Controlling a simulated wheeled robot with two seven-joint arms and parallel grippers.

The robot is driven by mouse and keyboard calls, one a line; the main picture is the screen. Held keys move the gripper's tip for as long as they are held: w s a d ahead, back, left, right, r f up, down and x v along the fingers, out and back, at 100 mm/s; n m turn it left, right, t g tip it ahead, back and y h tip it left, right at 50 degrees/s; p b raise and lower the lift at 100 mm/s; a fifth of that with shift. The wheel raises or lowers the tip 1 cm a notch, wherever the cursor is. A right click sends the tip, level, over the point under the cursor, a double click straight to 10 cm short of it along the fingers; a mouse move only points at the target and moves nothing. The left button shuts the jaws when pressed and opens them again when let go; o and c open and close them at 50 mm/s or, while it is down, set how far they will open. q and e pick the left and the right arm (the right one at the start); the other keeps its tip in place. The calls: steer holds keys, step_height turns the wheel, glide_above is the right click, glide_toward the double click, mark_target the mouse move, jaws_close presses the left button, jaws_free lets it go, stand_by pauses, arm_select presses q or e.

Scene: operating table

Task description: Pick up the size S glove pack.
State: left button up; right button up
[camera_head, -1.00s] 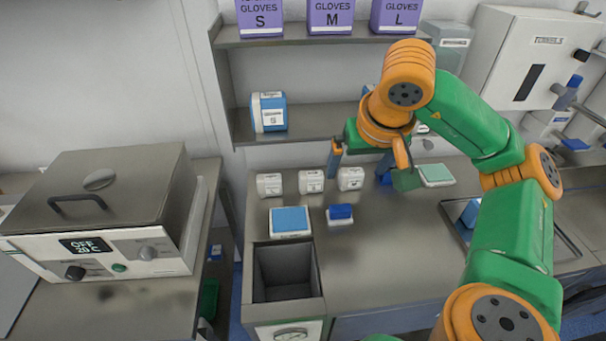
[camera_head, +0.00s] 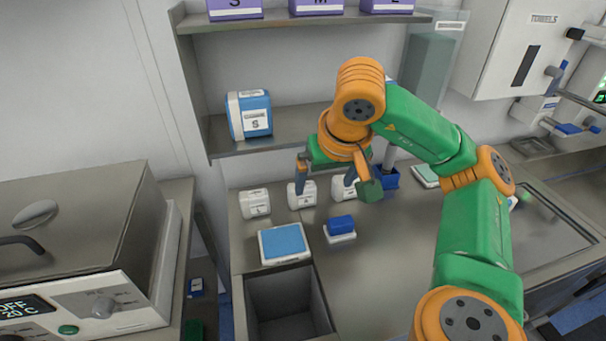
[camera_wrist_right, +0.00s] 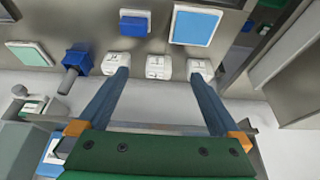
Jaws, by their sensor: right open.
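Three small white packs stand in a row on the counter: left (camera_head: 255,203), middle (camera_head: 301,195) and right (camera_head: 341,189). Their labels are too small to read surely. A purple box marked S (camera_head: 235,9) stands on the top shelf, cut off by the frame edge. My right gripper (camera_head: 326,184) is open and empty, fingers pointing down near the middle and right packs. In the right wrist view its open fingers (camera_wrist_right: 158,76) spread on both sides of the middle pack (camera_wrist_right: 158,67); contact cannot be told. My left gripper is not in view.
A blue-and-white pack marked S (camera_head: 249,115) stands on the lower shelf (camera_head: 290,124). A blue-topped white box (camera_head: 283,243), a small blue block on a white base (camera_head: 341,228) and an open grey bin (camera_head: 287,300) are in front. A blue holder (camera_head: 386,178) stands to the right.

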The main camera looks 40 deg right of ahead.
steer(key=f+b, duration=0.4)
steer(key=f, duration=0.1)
steer(key=f+b, duration=0.4)
steer(key=w+f+b, duration=0.1)
steer(key=f+b, duration=0.3)
steer(key=f, duration=0.1)
steer(key=shift+f, duration=0.35)
steer(key=p, duration=0.3)
glide_toward(304, 198)
steer(key=x, duration=0.5)
steer(key=shift+w, duration=0.1)
steer(key=x, duration=0.5)
steer(key=shift+f, duration=0.25)
steer(key=c, duration=1)
